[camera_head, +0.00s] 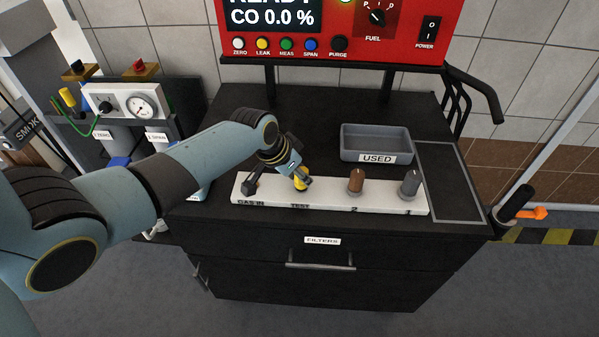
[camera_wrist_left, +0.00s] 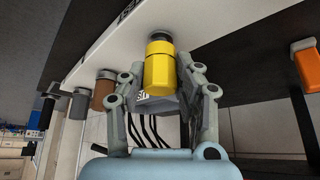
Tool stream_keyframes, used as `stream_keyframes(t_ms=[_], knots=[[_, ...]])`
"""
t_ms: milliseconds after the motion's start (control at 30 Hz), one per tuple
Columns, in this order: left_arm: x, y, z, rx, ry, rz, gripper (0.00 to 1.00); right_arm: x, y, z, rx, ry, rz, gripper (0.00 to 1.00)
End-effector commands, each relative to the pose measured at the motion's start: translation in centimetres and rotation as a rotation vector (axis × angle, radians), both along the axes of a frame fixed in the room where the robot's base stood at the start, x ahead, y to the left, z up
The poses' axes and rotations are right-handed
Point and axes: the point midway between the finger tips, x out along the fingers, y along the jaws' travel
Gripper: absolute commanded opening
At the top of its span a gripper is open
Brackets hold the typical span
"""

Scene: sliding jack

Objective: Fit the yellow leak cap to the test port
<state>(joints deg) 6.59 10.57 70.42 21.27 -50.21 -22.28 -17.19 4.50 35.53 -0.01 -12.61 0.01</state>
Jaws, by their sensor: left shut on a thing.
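The yellow leak cap (camera_head: 302,184) is at the TEST position of the white strip (camera_head: 330,202), also seen in the left wrist view (camera_wrist_left: 159,70). My left gripper (camera_head: 298,180) is shut on the cap, one finger on each side of it, as the left wrist view (camera_wrist_left: 163,90) shows. The dark test port (camera_wrist_left: 159,36) shows just beyond the cap's far end, in line with it. I cannot tell whether the cap is seated or only touching. My right gripper is not in view.
A brown filter (camera_head: 356,180) and a grey filter (camera_head: 410,184) stand on the strip to the right. A dark GAS IN fitting (camera_head: 252,183) is at left. The grey USED tray (camera_head: 376,142) stands behind. The red analyser (camera_head: 340,40) is at the back.

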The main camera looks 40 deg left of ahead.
Motion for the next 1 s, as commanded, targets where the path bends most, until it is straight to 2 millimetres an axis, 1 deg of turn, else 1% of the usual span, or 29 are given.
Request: stream_keyframes(t_ms=[367,400,600,800,867,1000], knots=[[0.03,-0.02,-1.02,0.0,-0.001,0.0,0.0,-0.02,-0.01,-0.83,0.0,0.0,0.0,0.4],[0.04,-0.01,-1.05,0.0,-0.001,0.0,0.32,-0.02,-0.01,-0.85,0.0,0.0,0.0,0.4],[0.02,-0.01,-0.96,0.0,-0.001,0.0,0.58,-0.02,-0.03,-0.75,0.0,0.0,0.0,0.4],[0.0,-0.01,-0.97,0.0,0.0,0.0,0.58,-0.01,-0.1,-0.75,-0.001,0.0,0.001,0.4],[-0.01,0.01,-0.94,0.0,0.0,0.0,0.58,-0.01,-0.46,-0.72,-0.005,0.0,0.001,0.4],[-0.35,0.18,-0.22,0.002,-0.001,-0.001,0.58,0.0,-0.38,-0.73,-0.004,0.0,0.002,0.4]])
